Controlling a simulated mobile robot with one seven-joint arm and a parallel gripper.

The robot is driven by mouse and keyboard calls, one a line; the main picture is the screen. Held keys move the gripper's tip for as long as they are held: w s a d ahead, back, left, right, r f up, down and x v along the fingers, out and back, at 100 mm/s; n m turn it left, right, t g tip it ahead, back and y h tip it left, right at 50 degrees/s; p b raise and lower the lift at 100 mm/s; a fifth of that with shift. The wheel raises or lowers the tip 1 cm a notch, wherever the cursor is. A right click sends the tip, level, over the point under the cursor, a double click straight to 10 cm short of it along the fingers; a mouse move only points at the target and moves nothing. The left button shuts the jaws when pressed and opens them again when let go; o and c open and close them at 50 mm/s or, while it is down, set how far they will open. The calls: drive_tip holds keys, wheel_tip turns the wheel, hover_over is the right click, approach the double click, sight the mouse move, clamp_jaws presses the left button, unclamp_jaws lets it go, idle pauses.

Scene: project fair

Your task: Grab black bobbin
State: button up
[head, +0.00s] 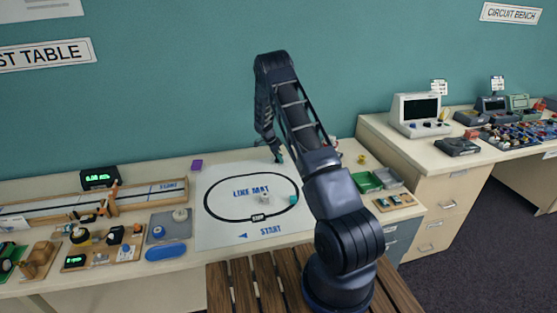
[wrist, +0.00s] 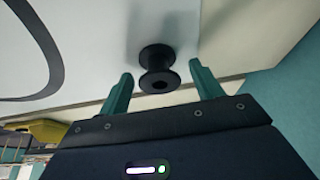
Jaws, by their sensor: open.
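The black bobbin (wrist: 157,68) stands out in the wrist view against the white mat, a spool shape with two flanges and a dark hole in the near end. My gripper (wrist: 160,78) is open, with one teal finger to the left of the bobbin and one to the right. Gaps show on both sides, and I see no contact. In the head view my gripper (head: 273,155) is low over the far edge of the white line mat (head: 225,185). The bobbin cannot be made out there.
On the line mat are a small grey item (head: 265,198) and a teal item (head: 293,199). Green and grey trays (head: 368,182) stand right of my arm. The mat's left part is clear.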

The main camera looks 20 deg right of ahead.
drive_tip(key=c, duration=1)
drive_tip(key=shift+r, duration=0.1)
drive_tip(key=shift+c, duration=0.2)
